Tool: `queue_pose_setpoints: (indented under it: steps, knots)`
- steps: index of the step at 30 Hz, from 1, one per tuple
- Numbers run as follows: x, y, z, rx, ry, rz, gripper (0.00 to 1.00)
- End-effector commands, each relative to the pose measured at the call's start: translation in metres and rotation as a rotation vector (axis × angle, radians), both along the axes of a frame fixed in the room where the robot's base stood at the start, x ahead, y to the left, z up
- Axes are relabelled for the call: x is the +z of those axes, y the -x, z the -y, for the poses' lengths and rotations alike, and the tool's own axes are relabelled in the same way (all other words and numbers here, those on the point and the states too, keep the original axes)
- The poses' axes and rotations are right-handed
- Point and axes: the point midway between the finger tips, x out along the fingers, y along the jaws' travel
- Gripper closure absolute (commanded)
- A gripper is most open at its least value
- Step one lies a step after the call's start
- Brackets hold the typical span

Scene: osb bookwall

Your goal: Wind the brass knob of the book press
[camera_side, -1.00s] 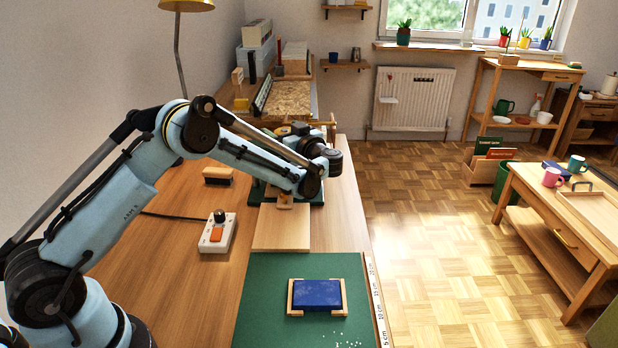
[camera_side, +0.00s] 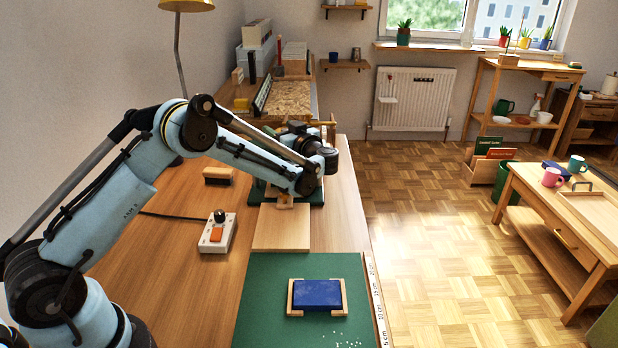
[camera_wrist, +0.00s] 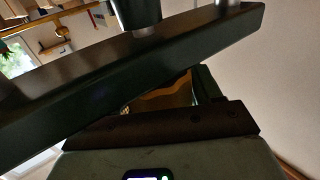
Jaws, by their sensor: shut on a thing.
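The book press stands on the bench behind my forearm; its dark green base (camera_side: 316,198) shows on both sides of the arm, and most of the frame is hidden. My gripper (camera_side: 298,128) is at the top of the press, beyond my black wrist, and is shut on the brass knob, which the wrist and arm largely cover. A thin brass-coloured bar (camera_side: 322,123) shows beside the gripper, lying nearly level. In the wrist view a dark beam (camera_wrist: 130,70) crosses close to the camera, and the fingertips cannot be made out.
A wooden board (camera_side: 282,228) lies in front of the press. Nearer is a green mat (camera_side: 262,300) with a blue book (camera_side: 317,294) between wooden corner pieces. The bench's right edge is close.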

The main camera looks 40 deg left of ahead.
Motion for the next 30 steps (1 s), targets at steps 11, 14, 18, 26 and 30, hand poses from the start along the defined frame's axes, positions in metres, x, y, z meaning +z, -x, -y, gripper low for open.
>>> queue_pose_setpoints:
  steps: [11,14,18,26,30]
  knots:
    - [0.0003,-0.0011,0.0004,-0.192,-0.001,0.0,0.67]
    - [0.0002,-0.0022,0.0012,-0.281,-0.001,0.0,0.67]
    - [0.0,-0.0042,0.0022,-0.414,-0.001,0.0,0.67]
    - [0.0,-0.0074,0.0043,-0.661,0.0,0.0,0.67]
    - [-0.0001,-0.0089,0.0061,-0.789,0.0,0.0,0.67]
